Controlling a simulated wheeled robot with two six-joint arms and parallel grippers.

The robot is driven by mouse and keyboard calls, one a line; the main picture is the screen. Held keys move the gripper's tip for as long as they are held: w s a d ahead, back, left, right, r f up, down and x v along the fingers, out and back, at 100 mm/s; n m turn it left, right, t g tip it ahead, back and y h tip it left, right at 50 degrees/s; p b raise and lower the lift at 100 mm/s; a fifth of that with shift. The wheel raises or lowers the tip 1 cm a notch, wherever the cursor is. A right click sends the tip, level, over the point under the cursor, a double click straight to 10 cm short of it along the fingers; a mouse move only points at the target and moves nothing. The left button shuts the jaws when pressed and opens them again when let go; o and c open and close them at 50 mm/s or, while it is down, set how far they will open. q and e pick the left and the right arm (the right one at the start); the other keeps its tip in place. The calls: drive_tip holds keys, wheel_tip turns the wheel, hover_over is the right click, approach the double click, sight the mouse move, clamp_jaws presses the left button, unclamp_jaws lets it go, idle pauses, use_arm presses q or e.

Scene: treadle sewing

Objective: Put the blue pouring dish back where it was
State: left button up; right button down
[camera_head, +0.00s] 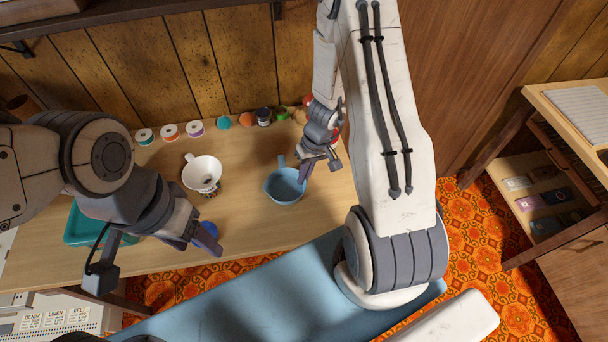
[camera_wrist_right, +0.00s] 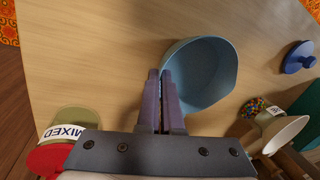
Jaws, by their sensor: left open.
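The blue pouring dish (camera_head: 285,187) is upright at the middle right of the wooden table, its handle pointing to the back wall. In the right wrist view the dish (camera_wrist_right: 208,75) is just right of the fingers. My right gripper (camera_head: 306,166) is at the dish's right rim. In the right wrist view its fingers (camera_wrist_right: 162,90) are close together, with the dish's wall between them. I cannot tell whether the dish touches the table. My left gripper (camera_head: 200,243) is open and empty near the table's front, beside a blue knobbed lid (camera_wrist_right: 299,57).
Thread spools (camera_head: 170,131) and small jars line the back. A teal tray (camera_head: 84,226) is at the left. A jar labelled MIXED (camera_wrist_right: 66,133) is close to my right gripper.

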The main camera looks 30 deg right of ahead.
drive_tip(key=shift+f+b, duration=0.45)
drive_tip(key=shift+b, duration=0.05)
drive_tip(key=c, duration=1)
unclamp_jaws()
drive_tip(key=p+v, duration=0.2)
drive_tip(key=v, duration=0.8)
drive_tip(key=shift+r+p, duration=0.25)
drive_tip(key=shift+p, duration=0.15)
